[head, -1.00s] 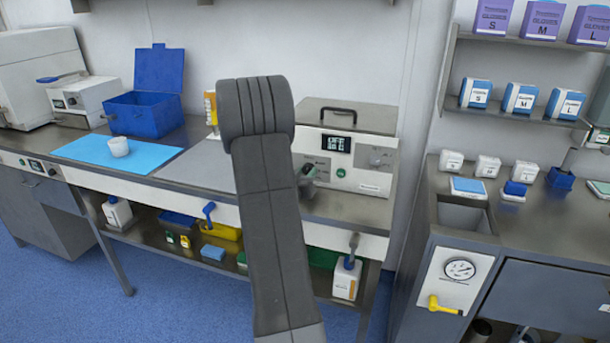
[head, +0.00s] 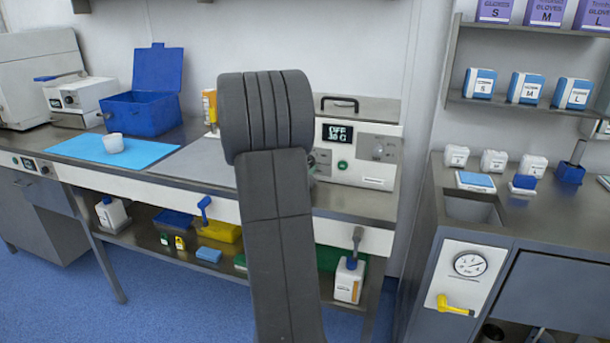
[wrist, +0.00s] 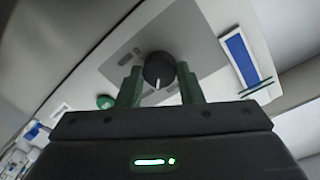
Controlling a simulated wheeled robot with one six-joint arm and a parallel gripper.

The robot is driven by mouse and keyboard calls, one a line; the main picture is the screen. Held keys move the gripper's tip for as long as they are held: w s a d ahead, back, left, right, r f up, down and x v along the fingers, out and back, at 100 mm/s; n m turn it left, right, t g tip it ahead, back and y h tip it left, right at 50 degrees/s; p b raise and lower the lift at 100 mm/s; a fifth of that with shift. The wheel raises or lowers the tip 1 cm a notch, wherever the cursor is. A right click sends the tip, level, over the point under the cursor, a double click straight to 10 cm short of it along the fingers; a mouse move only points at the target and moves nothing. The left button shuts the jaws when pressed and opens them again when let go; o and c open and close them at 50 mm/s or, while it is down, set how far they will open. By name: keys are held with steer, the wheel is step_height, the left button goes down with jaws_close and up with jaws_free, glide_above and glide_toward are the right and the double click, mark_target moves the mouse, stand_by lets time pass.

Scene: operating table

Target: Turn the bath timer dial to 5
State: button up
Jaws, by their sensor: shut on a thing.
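The bath (head: 385,170) is a white-fronted box with a lid handle, at the back of the bench in the head view. Its small display (head: 338,134) appears to read OFF above a second line. The black round timer dial (wrist: 159,70) sits on a grey panel in the wrist view, its white pointer mark toward the bottom of the picture. My gripper (wrist: 159,79) has its green fingers on either side of the dial, shut on it. Dial numbers are not readable.
A green button (wrist: 105,102) lies left of the dial and a blue label (wrist: 240,60) right of it in the wrist view. A blue open box (head: 145,112) and a white cup (head: 113,143) on a light-blue mat (head: 75,148) stand at the left of the bench.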

steer(key=m+b, duration=0.4)
steer(key=m, duration=0.1)
steer(key=shift+f+y, duration=0.15)
steer(key=shift+y, duration=0.15)
steer(key=m+b, duration=0.3)
steer(key=m, duration=0.2)
steer(key=shift+y+b, duration=0.3)
steer(key=shift+b, duration=0.1)
steer(key=o, duration=1)
steer(key=shift+r, duration=0.2)
steer(key=v, duration=0.7)
steer(key=p+v, duration=0.1)
steer(key=v, duration=0.5)
steer(key=shift+s+a+f, duration=0.1)
steer(key=shift+s+f, duration=0.1)
steer(key=shift+s, duration=0.2)
